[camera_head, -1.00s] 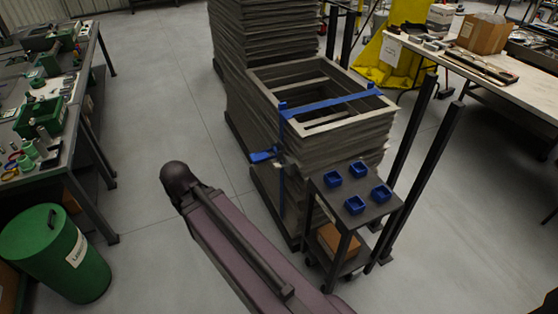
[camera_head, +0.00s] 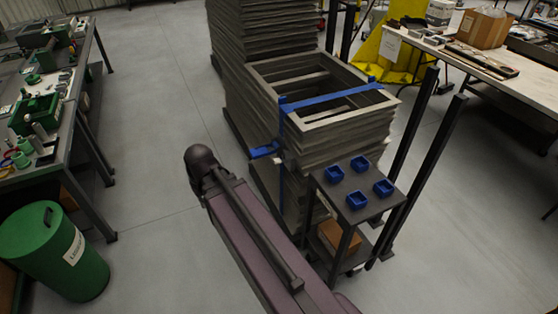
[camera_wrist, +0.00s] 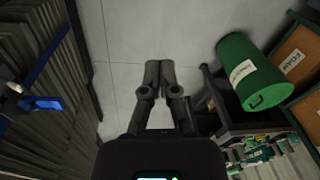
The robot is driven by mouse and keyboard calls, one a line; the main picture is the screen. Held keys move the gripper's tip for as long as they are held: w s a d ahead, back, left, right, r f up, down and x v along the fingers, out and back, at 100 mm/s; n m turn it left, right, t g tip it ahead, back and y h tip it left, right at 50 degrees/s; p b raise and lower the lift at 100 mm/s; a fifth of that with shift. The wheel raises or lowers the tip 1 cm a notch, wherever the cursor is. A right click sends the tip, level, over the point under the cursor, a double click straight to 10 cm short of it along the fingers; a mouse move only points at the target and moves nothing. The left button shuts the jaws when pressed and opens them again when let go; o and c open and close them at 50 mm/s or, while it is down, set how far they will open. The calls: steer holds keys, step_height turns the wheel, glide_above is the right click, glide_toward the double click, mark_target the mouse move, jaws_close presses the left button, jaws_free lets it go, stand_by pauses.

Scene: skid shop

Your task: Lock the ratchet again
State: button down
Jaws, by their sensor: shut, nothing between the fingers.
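The blue ratchet (camera_head: 265,150) sits on the left side of the stack of grey frames (camera_head: 330,118). A blue strap (camera_head: 335,97) runs over the top of the stack and down its side. In the wrist view the ratchet (camera_wrist: 43,103) is at the left, its blue handle sticking out from the stack. Whether its handle is fully open is too small to tell. My gripper (camera_wrist: 159,66) is shut and empty, its fingertips together over bare floor, apart from the ratchet. In the head view my arm hides the gripper.
A dark cart (camera_head: 350,195) with small blue bins stands right of my arm, against the stack. Dark upright posts (camera_head: 425,170) rise beside it. A green bin (camera_head: 55,250) and a workbench (camera_head: 75,110) are at left. The floor between bench and stack is clear.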

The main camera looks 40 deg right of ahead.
steer(key=w+d+f+m+t+y+b, duration=0.15)
steer(key=w+d+f+b, duration=0.3)
steer(key=d, duration=0.55)
steer(key=m+t+h+b, duration=0.1)
steer(key=m+t+b, duration=0.2)
steer(key=t+b, duration=0.55)
glide_toward(280, 161)
steer(key=r, duration=0.2)
steer(key=r+g+b, duration=0.1)
steer(key=shift+w+a+r, duration=0.2)
steer(key=shift+a+r, duration=0.05)
steer(key=shift+a, duration=0.05)
steer(key=shift+w+f, duration=0.1)
steer(key=shift+b+x, duration=3.25)
steer(key=shift+x, duration=1.65)
steer(key=shift+d, duration=0.1)
